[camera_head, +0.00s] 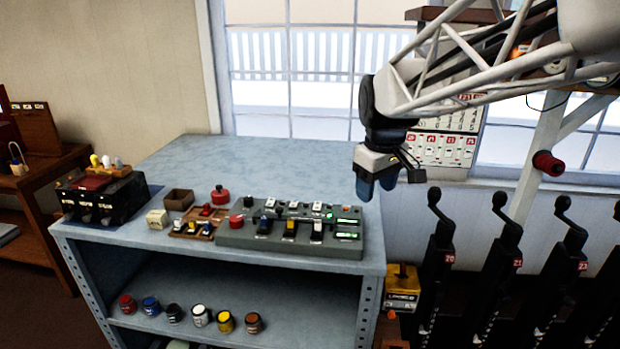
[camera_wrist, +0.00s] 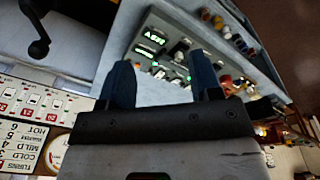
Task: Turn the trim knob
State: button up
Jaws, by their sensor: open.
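A grey control panel (camera_head: 290,238) lies on the grey bench top, with several small levers, green lit displays (camera_head: 348,222) at its right end and a red knob (camera_head: 236,221) at its left end. I cannot tell which control is the trim knob. My gripper (camera_head: 377,188) hangs above and right of the panel, touching nothing. In the wrist view its two blue fingers (camera_wrist: 162,78) are apart with nothing held between them. The panel (camera_wrist: 172,42) shows beyond the fingers in that view, upside down and partly hidden by them.
A brown tray of small levers (camera_head: 197,224), an open brown box (camera_head: 179,199), a cream block (camera_head: 157,218) and a red round item (camera_head: 220,194) stand left of the panel. Tall numbered black levers (camera_head: 440,255) stand right of the bench. The bench's back is clear.

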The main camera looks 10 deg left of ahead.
jog(key=w+a+n, duration=0.3)
jog(key=w+a, duration=0.4)
jog(key=w, duration=0.1)
jog(key=n+g, duration=0.2)
jog(key=n, duration=0.7)
send_over(247, 198)
jog(key=f, duration=1.1)
jog(key=shift+w+d+f, duration=0.1)
jog(key=shift+w+f, duration=0.15)
jog(key=shift+f, duration=0.2)
jog(key=shift+f, duration=0.1)
jog(key=shift+s+f, duration=0.15)
jog(key=shift+f, duration=3.65)
jog(key=c, duration=0.9)
